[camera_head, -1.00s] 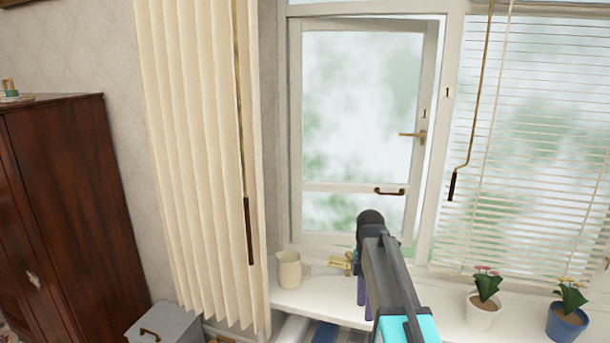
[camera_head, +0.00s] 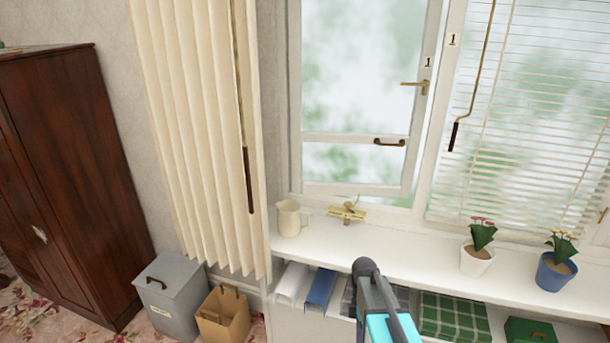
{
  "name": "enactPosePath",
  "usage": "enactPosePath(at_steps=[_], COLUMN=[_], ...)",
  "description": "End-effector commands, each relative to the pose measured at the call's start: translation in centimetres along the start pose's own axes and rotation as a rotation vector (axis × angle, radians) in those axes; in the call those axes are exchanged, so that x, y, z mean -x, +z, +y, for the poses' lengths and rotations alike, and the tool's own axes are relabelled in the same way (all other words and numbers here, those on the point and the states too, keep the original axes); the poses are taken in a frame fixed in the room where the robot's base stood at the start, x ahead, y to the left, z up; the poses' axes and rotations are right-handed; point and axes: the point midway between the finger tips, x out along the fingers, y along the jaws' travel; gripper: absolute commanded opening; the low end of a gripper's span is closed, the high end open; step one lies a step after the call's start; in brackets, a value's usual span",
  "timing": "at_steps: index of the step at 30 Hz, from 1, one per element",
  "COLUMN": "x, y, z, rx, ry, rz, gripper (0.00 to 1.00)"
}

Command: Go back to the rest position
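My arm (camera_head: 383,310) rises from the bottom edge of the head view, right of centre, in front of the window sill and the shelf below it. Its dark rounded end (camera_head: 364,268) points toward the sill. The fingers of my gripper cannot be made out, so I cannot tell whether it is open, shut or holding anything. The window (camera_head: 355,80) behind has a brass handle (camera_head: 415,87) on its frame and a brown pull (camera_head: 389,142) lower down.
On the sill (camera_head: 400,240) stand a cream mug (camera_head: 288,218), a brass fitting (camera_head: 347,212), a white flowerpot (camera_head: 476,260) and a blue flowerpot (camera_head: 555,272).

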Motion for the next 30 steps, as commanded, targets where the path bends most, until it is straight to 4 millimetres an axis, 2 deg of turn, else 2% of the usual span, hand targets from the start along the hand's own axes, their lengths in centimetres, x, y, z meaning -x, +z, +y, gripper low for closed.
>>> enactPosePath(at_steps=[1, 3, 12, 23, 30], x=[-1.7, -3.6, -11.7, -20.6, -25.8], y=[0.0, 0.0, 0.1, 0.1, 0.2], z=[-0.6, -1.2, -4.3, -9.2, -13.1], rx=[-0.018, -0.049, -0.208, -0.461, -0.696], ry=[-0.016, -0.032, -0.096, -0.152, -0.167], rz=[0.000, -0.001, -0.011, -0.038, -0.064], gripper=[0.46, 0.46, 0.46, 0.46, 0.46])
